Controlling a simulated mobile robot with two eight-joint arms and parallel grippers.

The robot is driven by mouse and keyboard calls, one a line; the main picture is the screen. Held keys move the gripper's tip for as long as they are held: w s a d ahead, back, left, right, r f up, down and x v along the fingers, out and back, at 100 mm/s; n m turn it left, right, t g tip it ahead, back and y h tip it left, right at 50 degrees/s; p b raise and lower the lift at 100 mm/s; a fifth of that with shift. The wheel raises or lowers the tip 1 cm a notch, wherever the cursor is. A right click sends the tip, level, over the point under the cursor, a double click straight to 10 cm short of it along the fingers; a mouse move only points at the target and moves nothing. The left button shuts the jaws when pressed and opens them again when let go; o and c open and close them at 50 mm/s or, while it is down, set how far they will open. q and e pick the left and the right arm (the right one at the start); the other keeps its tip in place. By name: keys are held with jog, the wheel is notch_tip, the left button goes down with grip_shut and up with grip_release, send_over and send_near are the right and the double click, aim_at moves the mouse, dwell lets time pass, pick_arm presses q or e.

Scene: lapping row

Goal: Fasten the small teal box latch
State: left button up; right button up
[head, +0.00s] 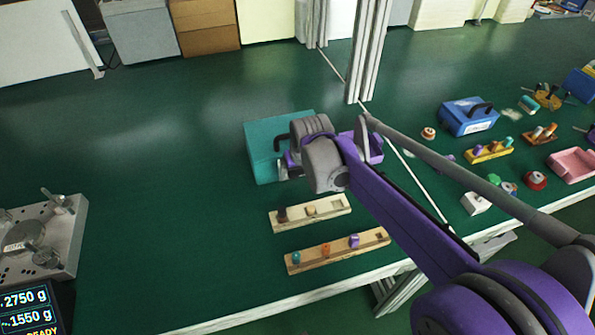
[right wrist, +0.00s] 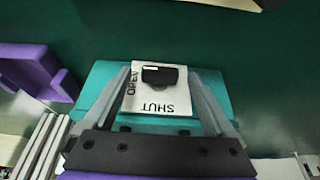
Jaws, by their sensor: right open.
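The small teal box (head: 262,155) stands on the green bench in the head view, partly hidden behind my right wrist. A dark handle (head: 281,143) shows on it. In the right wrist view the teal box (right wrist: 103,82) carries a white plate (right wrist: 150,101) marked OPEN at its left side and SHUT, upside down, at its lower edge. A black latch knob (right wrist: 163,76) lies lengthwise across the plate's upper part. My right gripper (right wrist: 157,82) is open, its fingers on either side of the plate, with a gap to the knob. My left gripper is not in view.
Two wooden strips with small pegs, a pale one (head: 310,213) and a browner one (head: 338,250), lie in front of the box. A purple tray (right wrist: 40,71) is beside it. A metal post (head: 368,50) stands behind.

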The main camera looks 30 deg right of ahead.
jog(key=c, duration=1.4)
